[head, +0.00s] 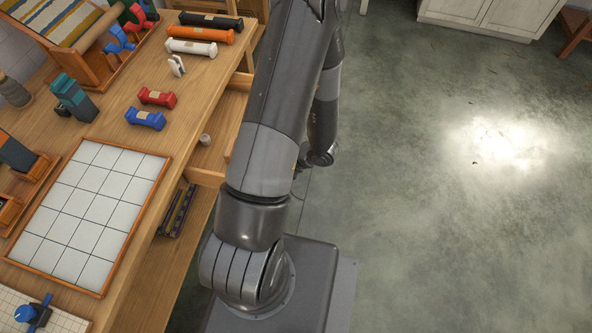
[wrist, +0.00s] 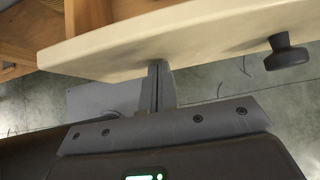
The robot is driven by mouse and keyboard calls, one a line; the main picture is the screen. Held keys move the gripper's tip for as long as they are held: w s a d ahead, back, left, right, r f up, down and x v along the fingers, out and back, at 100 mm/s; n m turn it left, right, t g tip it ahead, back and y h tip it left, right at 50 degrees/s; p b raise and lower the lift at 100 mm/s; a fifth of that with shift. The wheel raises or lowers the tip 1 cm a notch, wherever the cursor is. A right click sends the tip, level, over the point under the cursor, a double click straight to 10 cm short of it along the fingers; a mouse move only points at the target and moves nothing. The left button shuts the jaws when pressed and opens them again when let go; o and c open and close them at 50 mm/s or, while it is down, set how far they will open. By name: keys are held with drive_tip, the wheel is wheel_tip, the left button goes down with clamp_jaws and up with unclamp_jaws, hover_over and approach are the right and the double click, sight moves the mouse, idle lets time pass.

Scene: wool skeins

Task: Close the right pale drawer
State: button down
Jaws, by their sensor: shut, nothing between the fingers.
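The pale drawer front (wrist: 190,32) runs across the top of the wrist view, with a dark round knob (wrist: 286,53) at its right. Wooden drawer parts (wrist: 120,9) show behind it, and the drawer stands out from the bench. In the head view, a pulled-out wooden drawer (head: 229,112) shows beside the bench edge, partly hidden by my arm. My gripper (wrist: 158,68) is shut and empty, its fingertips at the lower edge of the pale front, left of the knob. I cannot tell whether they touch it. The fingertips are hidden in the head view.
The wooden bench (head: 112,118) holds a white tiled board (head: 92,212), several coloured skeins, including a red one (head: 157,97) and a blue one (head: 145,118), and a wooden rack. Open floor (head: 450,220) lies to the right.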

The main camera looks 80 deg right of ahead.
drive_tip(key=w, duration=2.2)
drive_tip(key=shift+w+r, duration=0.1)
drive_tip(key=shift+w, duration=0.45)
drive_tip(key=s, duration=0.4)
drive_tip(key=shift+s, duration=0.4)
drive_tip(key=v, duration=1)
drive_tip(key=shift+s, duration=0.15)
